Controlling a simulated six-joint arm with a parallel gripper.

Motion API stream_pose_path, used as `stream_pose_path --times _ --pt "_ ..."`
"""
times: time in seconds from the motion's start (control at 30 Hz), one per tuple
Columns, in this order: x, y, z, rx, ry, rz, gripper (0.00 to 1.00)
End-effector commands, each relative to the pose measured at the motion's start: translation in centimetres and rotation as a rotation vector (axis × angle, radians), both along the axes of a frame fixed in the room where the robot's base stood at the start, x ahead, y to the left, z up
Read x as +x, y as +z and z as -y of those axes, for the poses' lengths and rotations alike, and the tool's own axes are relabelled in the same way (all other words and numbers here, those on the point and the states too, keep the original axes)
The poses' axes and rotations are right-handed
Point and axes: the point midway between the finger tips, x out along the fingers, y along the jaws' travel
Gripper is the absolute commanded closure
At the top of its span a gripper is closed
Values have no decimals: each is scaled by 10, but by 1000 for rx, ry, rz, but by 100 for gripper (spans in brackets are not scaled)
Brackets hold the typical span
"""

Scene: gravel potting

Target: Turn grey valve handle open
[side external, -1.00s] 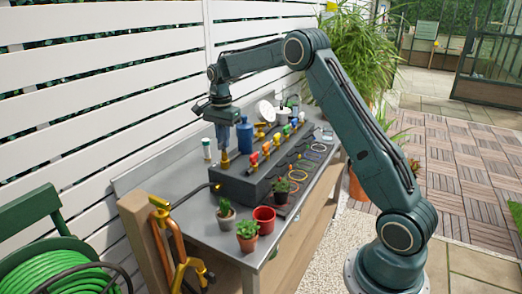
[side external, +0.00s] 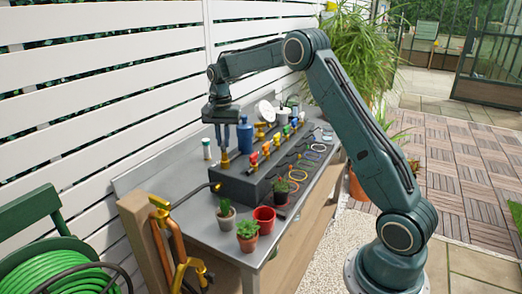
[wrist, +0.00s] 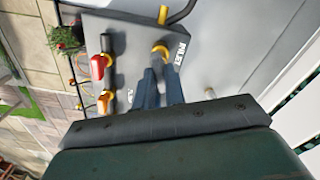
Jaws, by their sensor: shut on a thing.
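My gripper (side external: 222,138) points straight down over the near-left end of the dark manifold box (side external: 240,185). Its two fingers are shut on the grey valve handle, just above a brass valve body (side external: 225,162). In the wrist view, the fingertips (wrist: 164,72) meet beside the curved brass fitting (wrist: 160,49). A bit of the grey handle (wrist: 157,61) shows there; the rest is hidden between the fingers.
A blue bottle (side external: 245,136) and a white-capped container (side external: 206,149) stand behind. Potted plants (side external: 247,237) and a red pot (side external: 264,220) stand in front on the bench (side external: 203,228).

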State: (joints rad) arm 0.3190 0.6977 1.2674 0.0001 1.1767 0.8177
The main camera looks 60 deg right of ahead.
Motion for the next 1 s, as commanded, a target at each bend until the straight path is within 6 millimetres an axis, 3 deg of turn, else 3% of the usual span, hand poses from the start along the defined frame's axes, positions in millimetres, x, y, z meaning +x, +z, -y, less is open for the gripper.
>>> stream_pose_path --times 1.0 --pt "0 1 0 -1 947 0 100"
